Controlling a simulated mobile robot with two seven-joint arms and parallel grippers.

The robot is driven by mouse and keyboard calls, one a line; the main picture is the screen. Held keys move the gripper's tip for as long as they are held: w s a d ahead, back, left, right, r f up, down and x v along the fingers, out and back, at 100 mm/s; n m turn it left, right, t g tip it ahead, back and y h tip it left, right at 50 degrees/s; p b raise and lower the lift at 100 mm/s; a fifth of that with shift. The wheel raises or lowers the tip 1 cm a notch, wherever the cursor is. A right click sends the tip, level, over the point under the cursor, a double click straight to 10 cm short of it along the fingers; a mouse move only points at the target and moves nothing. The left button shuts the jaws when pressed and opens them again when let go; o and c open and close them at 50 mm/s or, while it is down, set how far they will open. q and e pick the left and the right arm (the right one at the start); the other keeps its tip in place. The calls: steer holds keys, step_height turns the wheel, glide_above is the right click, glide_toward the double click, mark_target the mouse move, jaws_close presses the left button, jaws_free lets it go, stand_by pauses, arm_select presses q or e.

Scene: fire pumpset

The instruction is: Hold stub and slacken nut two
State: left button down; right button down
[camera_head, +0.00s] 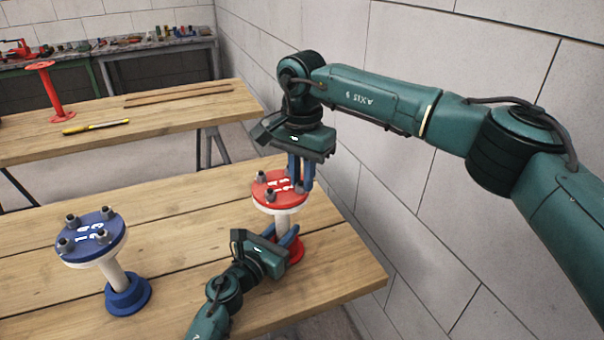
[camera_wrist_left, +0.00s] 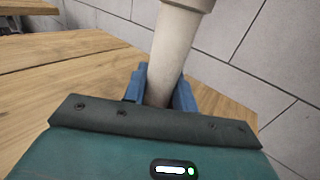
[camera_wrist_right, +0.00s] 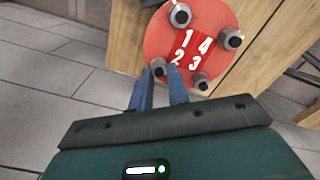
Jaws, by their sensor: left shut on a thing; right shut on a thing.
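The red-flanged stub stands on the near table in the head view: a red top disc (camera_head: 268,197) with numbered nuts, a cream pipe (camera_head: 284,222) and a red foot. My left gripper (camera_head: 288,237) is shut around the pipe below the disc; the left wrist view shows the pipe (camera_wrist_left: 172,55) between its blue fingers (camera_wrist_left: 160,88). My right gripper (camera_head: 301,180) points down at the disc's right edge. In the right wrist view its blue fingers (camera_wrist_right: 165,82) are shut on nut two (camera_wrist_right: 158,66), beside the painted 2 on the disc (camera_wrist_right: 165,35). The fingers partly hide that nut.
A blue-flanged stub (camera_head: 92,240) with several nuts stands at the left of the near table (camera_head: 180,210). A far table (camera_head: 170,105) bears a red stand (camera_head: 48,90) and a yellow tool (camera_head: 95,127). A block wall (camera_head: 390,190) rises close on the right.

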mark_target(302, 183)
arm_select(q)
steer(key=shift+f, duration=0.1)
arm_select(e)
steer(key=c, duration=1.3)
jaws_free()
steer(key=shift+c, duration=0.2)
step_height(302, 183, up, 12)
arm_select(q)
steer(key=c, duration=1)
jaws_free()
steer(key=shift+c, duration=0.2)
